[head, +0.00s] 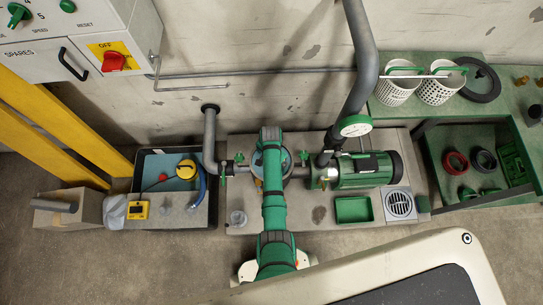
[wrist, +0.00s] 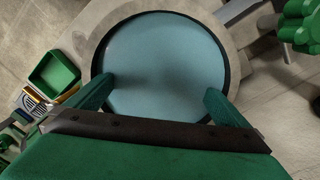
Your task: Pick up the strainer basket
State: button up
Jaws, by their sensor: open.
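Two white perforated strainer baskets with green handles, a left one (head: 397,93) and a right one (head: 438,91), sit side by side in a rack on the green bench at the right of the head view. In the wrist view my gripper (wrist: 160,92) is open and empty, its two green fingers apart over a round, black-rimmed pale blue surface (wrist: 165,50). I cannot tell whether this is water or a cover, and no basket shows in it. In the head view my arm hides most of the round housing (head: 257,160) beneath it.
The green pump motor (head: 365,170), with a gauge (head: 355,126) above it, stands right of my arm. A green tray (head: 353,209) and a floor drain (head: 400,204) lie in front. A dark-rimmed disc (head: 481,80) rests by the baskets. A grey pipe (head: 210,140) rises at left.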

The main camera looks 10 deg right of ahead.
jog(key=shift+d+f, duration=0.1)
jog(key=shift+f, duration=2.4)
jog(key=c, duration=1)
jog(key=shift+r, duration=0.15)
notch_tip(320, 180, up, 18)
jog(key=shift+w+f, duration=0.1)
jog(key=shift+f, duration=0.05)
